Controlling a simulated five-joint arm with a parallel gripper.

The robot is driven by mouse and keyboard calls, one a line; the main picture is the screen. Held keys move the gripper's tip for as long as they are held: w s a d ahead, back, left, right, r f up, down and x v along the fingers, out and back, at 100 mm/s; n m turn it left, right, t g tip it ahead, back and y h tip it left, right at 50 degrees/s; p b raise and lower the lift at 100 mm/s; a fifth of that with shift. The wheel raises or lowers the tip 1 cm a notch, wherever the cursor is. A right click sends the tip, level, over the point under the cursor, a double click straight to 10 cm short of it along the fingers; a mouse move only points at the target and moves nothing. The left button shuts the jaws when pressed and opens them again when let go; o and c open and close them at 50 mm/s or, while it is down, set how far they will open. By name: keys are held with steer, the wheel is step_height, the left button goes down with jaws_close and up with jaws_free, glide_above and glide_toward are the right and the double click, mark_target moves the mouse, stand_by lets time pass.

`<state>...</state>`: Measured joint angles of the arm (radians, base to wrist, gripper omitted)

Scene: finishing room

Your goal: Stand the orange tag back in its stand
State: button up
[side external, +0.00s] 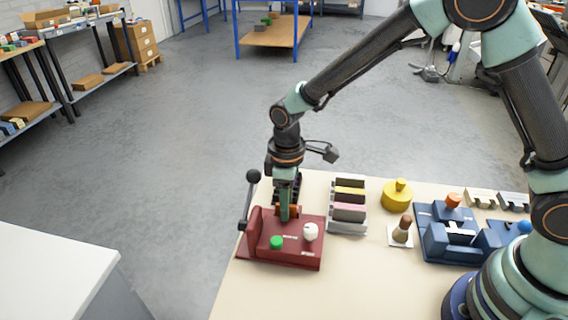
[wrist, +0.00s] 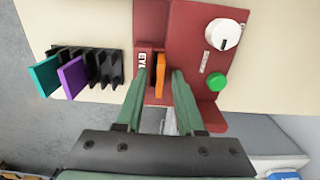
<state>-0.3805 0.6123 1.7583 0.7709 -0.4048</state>
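The orange tag (wrist: 161,75) stands upright on edge at the red fixture (wrist: 190,50), close to a white label that seems to read "EYL". My gripper (wrist: 160,76) is open, with one green finger on each side of the tag and a gap visible on both sides. In the side external view my gripper (side external: 288,217) points down at the red fixture (side external: 288,252), and its fingers partly hide the tag. The black slotted stand (wrist: 108,68) is left of the fixture in the wrist view; it holds a teal tag (wrist: 44,75) and a purple tag (wrist: 72,77), with bare slots beside them.
The fixture carries a white knob (side external: 310,231), a green button (side external: 276,242) and a lever with a black ball (side external: 253,176). A rack of coloured blocks (side external: 348,207), a yellow pot (side external: 398,196) and a blue fixture (side external: 450,242) stand to the right. The table front is clear.

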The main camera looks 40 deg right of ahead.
jaws_close()
steer(key=shift+r, duration=0.1)
steer(key=shift+r, duration=3.65)
steer(key=w+d, duration=0.4)
steer(key=w, duration=0.3)
steer(key=shift+d+f, duration=0.15)
steer(key=shift+f, duration=1.5)
steer(key=shift+d+f, duration=0.1)
steer(key=shift+f, duration=1.55)
